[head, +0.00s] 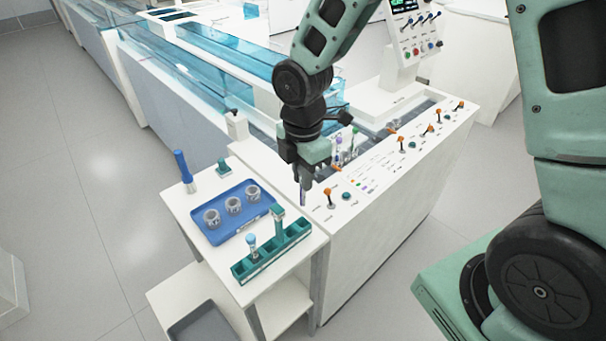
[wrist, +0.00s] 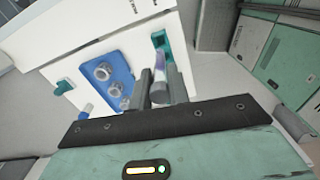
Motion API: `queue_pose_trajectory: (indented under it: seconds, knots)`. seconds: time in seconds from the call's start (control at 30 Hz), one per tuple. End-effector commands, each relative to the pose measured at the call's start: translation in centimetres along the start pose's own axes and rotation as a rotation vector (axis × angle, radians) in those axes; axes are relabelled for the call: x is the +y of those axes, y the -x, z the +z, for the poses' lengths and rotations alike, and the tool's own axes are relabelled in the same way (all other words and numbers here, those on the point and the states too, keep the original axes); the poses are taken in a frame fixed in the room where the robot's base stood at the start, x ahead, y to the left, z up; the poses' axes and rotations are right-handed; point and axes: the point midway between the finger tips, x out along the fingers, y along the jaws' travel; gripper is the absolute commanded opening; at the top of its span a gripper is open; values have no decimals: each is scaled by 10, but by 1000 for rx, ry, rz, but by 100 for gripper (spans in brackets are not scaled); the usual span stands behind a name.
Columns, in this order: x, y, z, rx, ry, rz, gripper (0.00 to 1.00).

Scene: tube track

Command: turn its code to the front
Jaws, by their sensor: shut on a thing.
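My gripper (head: 303,180) points down above the front edge of the white machine, to the right of the small side table. It is shut on a slim tube with a purple part (head: 302,197), which hangs below the fingers. In the wrist view the tube (wrist: 159,75) shows between the two grey fingers, purple toward its far end and pale nearer the camera. The fingers and the small size hide most of its surface. I cannot make out a code on it or which way one faces.
The side table carries a blue tray (head: 222,231) with three grey ring holders and a teal rack (head: 241,273) with a capped tube (head: 252,244) standing in it. Orange-tipped levers (head: 328,194) line the machine's top. More tubes (head: 338,147) stand in the machine's channel.

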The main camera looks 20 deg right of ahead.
Motion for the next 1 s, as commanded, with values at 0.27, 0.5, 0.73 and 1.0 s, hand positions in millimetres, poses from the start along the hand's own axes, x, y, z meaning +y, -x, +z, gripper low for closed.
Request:
queue_pose_trajectory:
  seconds: [0.27,0.5,0.73,1.0]
  knots:
    - [0,-12,0,0,0,0,5]
    - [0,-21,0,0,1,-1,5]
    - [0,-30,0,0,1,-1,5]
    - [0,-40,0,0,0,0,5]
